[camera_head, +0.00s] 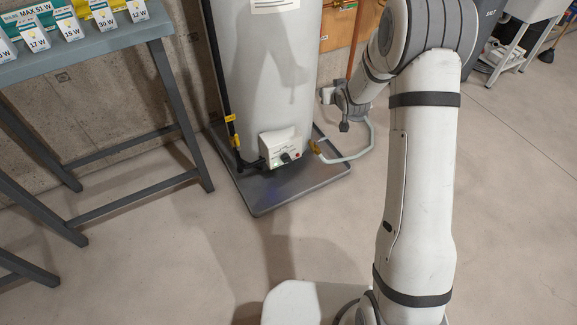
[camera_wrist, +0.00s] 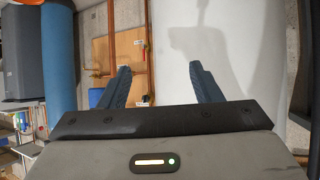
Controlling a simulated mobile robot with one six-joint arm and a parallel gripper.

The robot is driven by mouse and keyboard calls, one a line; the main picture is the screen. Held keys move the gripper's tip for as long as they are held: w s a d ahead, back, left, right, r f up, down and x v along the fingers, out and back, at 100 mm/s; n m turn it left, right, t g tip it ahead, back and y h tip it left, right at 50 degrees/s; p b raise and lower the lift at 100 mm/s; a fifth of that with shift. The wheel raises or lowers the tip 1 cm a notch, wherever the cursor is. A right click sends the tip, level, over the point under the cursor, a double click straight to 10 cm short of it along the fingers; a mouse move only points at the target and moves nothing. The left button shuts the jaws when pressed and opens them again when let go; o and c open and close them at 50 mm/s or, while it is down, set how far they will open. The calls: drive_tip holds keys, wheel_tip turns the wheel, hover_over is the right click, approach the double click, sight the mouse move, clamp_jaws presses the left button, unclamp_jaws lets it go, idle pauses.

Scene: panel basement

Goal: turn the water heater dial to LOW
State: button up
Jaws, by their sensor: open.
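The water heater (camera_head: 262,75) is a tall pale grey cylinder standing in a shallow grey drip pan (camera_head: 300,190). A white control box (camera_head: 280,148) sits low on its front. The dark dial (camera_head: 286,157) is on that box; its setting is too small to read. My gripper, at the end of the arm to the right of the heater, shows in the wrist view (camera_wrist: 157,82), with two blue fingers spread apart and nothing between them. In the wrist view the heater's pale side (camera_wrist: 235,50) fills the area behind the right finger. The dial is not in the wrist view.
A grey bench (camera_head: 100,42) with light-bulb boxes stands at the left. A black pipe with yellow tags (camera_head: 231,125) runs down the heater's left side, and a pale looped pipe (camera_head: 352,155) projects at its lower right. The floor in front (camera_head: 190,260) is clear.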

drive_tip(key=w+a+f+t+y+b, duration=0.1)
drive_tip(key=w+a+f+b, duration=0.1)
drive_tip(key=f, duration=0.4)
drive_tip(key=w+a+f+y+b, duration=0.1)
drive_tip(key=f+b, duration=0.1)
drive_tip(key=f, duration=0.5)
drive_tip(key=n+t+y+b, duration=0.25)
drive_tip(key=y+b, duration=0.35)
drive_tip(key=b, duration=0.4)
approach(288, 160)
drive_tip(key=x, duration=0.3)
drive_tip(key=shift+m, duration=0.25)
drive_tip(key=shift+b+x, duration=1.55)
drive_tip(key=shift+x, duration=2.05)
drive_tip(key=shift+f, duration=0.15)
drive_tip(key=shift+c, duration=0.5)
